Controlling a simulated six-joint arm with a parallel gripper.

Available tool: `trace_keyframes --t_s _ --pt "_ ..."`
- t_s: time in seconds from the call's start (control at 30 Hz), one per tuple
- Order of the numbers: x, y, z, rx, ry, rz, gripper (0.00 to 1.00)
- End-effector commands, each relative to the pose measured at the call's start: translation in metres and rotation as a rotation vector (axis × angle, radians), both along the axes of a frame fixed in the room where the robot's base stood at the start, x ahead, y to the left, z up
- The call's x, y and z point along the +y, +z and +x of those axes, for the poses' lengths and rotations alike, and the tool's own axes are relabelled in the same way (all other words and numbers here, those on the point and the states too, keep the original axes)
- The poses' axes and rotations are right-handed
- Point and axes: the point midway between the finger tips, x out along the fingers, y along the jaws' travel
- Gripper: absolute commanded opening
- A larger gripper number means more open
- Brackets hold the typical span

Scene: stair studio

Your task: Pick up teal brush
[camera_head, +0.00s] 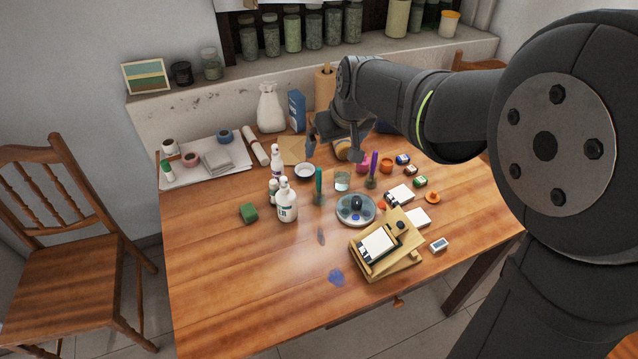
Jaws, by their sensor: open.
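The teal brush (319,180) stands upright near the middle of the wooden table (215,290), just right of the white bottles. Its lower end looks dark, and I cannot tell what holds it up. My gripper (332,150) is open above the back part of the table, behind and slightly right of the teal brush and apart from it. Nothing shows clearly between its fingers.
White bottles (287,203) stand close left of the brush. A glass (342,181), a purple upright item (373,166) and a round dish (356,222) lie to its right. The front left table is clear.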

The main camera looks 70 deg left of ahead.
Motion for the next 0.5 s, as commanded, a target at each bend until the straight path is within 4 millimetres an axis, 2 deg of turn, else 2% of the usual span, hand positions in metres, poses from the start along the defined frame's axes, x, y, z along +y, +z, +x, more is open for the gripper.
trace_keyframes --t_s 0.13,0.43,0.5 --pt "-0.005 0.0124 0.0001 0.0 0.0 0.001 1.0" --pt "-0.0063 0.0143 0.0001 0.0 0.0 -0.001 1.0" --pt "-0.0062 0.0142 0.0001 0.0 0.0 -0.001 0.86"
